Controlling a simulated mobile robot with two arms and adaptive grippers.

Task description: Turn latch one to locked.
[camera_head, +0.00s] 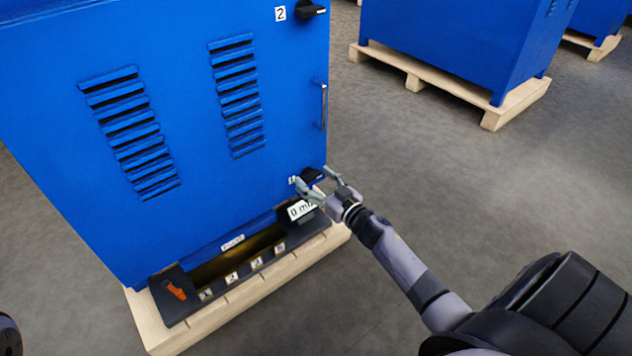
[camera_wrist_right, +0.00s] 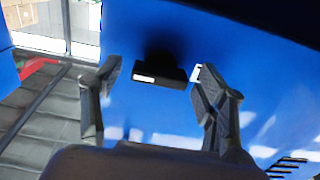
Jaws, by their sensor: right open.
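Latch one (camera_head: 313,173) is a small black knob low on the right edge of the blue cabinet's front. Its label is mostly hidden behind my gripper. In the right wrist view, the black latch (camera_wrist_right: 160,72) with a white mark lies crosswise between the fingers. My right gripper (camera_head: 312,177) is open, with its fingers on either side of the latch. I cannot tell whether they touch it. A second black latch (camera_head: 311,9), labelled 2, sits at the top right of the same front. My left gripper is not in view.
The blue cabinet (camera_head: 190,190) stands on a wooden pallet (camera_head: 270,290). A black tray with an orange lever (camera_head: 176,291), numbered slots and a display (camera_head: 301,209) juts out below. A vertical handle (camera_head: 323,107) is on the right edge.

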